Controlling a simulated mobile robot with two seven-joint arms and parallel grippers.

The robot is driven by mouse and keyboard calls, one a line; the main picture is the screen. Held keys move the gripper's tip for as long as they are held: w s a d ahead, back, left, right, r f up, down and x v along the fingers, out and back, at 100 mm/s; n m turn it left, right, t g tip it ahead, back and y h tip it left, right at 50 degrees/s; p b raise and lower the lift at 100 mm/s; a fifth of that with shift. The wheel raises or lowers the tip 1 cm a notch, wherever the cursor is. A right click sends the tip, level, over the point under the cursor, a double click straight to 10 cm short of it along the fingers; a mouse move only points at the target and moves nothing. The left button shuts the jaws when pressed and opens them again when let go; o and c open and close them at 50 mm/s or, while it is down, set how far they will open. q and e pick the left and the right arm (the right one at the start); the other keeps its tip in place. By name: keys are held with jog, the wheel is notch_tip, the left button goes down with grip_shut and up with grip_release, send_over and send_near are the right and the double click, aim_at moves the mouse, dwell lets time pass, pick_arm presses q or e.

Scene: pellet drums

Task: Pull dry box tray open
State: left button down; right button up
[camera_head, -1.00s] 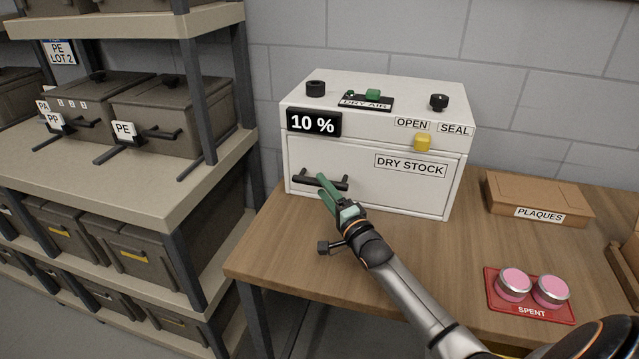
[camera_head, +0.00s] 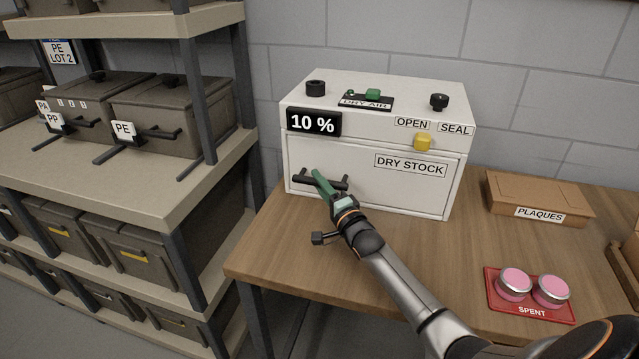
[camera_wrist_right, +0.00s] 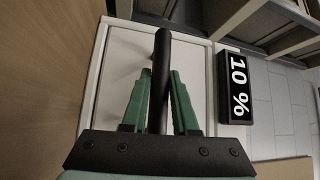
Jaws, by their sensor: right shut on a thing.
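The white dry box (camera_head: 375,115) stands on the wooden table against the wall, with a "10 %" display (camera_head: 314,122) and a yellow slider (camera_head: 422,142) near the "OPEN" and "SEAL" labels. Its tray front (camera_head: 400,190), labelled "DRY STOCK", looks flush with the box. The black bar handle (camera_head: 300,178) is at the tray's left. My right gripper (camera_head: 318,180) has its green fingers at the handle. In the right wrist view the handle (camera_wrist_right: 162,80) runs between the two fingers (camera_wrist_right: 160,95), which are shut on it. My left gripper is not in view.
A brown "PLAQUES" box (camera_head: 540,197) and a red "SPENT" tray (camera_head: 495,300) with two pink-topped tins are on the table at right. A shelf rack (camera_head: 185,190) with grey bins stands at left. The tabletop before the dry box is bare except for my arm.

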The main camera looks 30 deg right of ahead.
grip_shut()
dwell(1.0)
